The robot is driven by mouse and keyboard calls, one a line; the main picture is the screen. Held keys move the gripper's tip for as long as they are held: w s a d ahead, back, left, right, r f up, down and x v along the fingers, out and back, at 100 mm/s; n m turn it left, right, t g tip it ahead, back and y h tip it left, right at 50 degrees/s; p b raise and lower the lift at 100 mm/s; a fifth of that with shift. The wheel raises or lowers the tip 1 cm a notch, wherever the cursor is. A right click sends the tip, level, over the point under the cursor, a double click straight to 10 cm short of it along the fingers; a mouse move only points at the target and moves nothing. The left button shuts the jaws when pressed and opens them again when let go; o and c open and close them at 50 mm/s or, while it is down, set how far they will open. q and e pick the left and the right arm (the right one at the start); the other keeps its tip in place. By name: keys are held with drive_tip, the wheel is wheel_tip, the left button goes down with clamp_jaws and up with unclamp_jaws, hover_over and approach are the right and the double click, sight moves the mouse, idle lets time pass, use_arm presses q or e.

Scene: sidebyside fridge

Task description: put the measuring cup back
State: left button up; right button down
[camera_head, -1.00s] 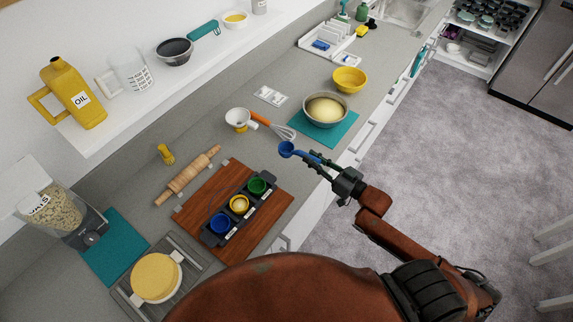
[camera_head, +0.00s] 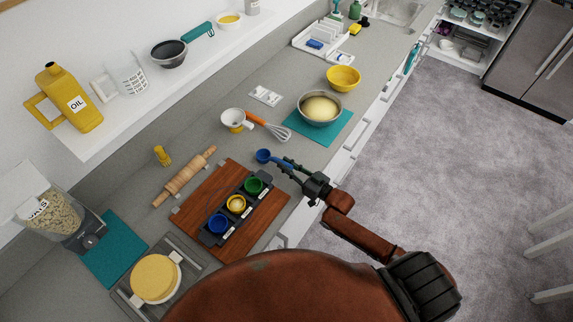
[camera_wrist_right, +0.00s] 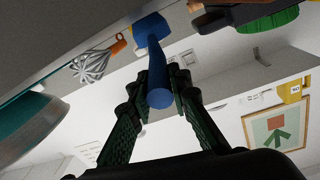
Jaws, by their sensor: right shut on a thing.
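A blue measuring cup (camera_head: 263,156) with a straight handle hangs out in front of my right gripper (camera_head: 290,166), above the counter near the whisk. The right gripper is shut on its handle. In the right wrist view, the cup's head (camera_wrist_right: 150,28) lies beyond the fingertips (camera_wrist_right: 157,85), with the handle between them. A dark holder (camera_head: 246,196) on a wooden board (camera_head: 268,214) carries blue (camera_head: 217,223), yellow (camera_head: 236,204) and green (camera_head: 253,185) cups. The held cup is apart from the holder, beyond its green end. My left gripper is not in view.
A whisk (camera_head: 280,131), a white-and-yellow cup (camera_head: 233,121) and a dough bowl (camera_head: 320,108) on a teal mat (camera_head: 338,130) stand beyond the holder. A rolling pin (camera_head: 186,175) lies left of the board. A shelf (camera_head: 85,150) with an oil can (camera_head: 70,100) overhangs the left.

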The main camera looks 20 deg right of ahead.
drive_tip(key=c, duration=1.8)
unclamp_jaws()
drive_tip(key=shift+f, duration=0.15)
drive_tip(key=shift+f+b, duration=0.2)
drive_tip(key=shift+b, duration=0.15)
drive_tip(key=v, duration=0.5)
drive_tip(key=d+b+v, duration=0.1)
drive_tip(key=v, duration=0.1)
drive_tip(key=shift+w+r, duration=0.1)
drive_tip(key=shift+r, duration=0.25)
drive_tip(key=shift+s+d, duration=0.1)
drive_tip(key=shift+s, duration=0.25)
